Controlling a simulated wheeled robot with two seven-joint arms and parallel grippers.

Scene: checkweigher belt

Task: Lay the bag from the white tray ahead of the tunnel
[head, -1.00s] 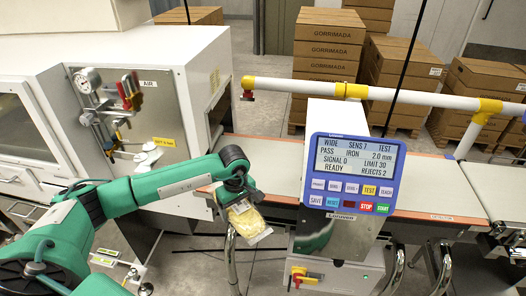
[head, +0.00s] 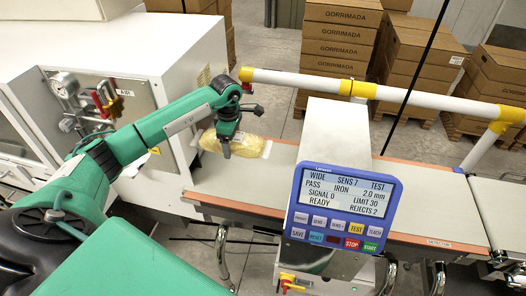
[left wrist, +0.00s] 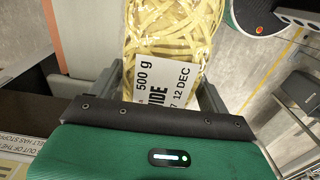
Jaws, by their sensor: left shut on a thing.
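The bag (head: 242,146) is clear, full of yellow ribbon pasta, with a white label reading 500 g, WIDE and 12 DEC in the left wrist view (left wrist: 172,35). My left gripper (head: 226,149) is shut on it, with one finger on each side of the bag in the left wrist view. In the head view the bag lies across the left part of the grey belt (head: 260,183), left of the tunnel (head: 333,130); I cannot tell whether it touches the belt. My right gripper is not in view.
The tunnel's blue display panel (head: 342,205) reads READY and stands at the belt's near side. A white pipe rail with yellow joints (head: 353,88) runs behind the belt. A white cabinet (head: 130,60) borders the belt on the left. Stacked cartons (head: 340,45) stand behind.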

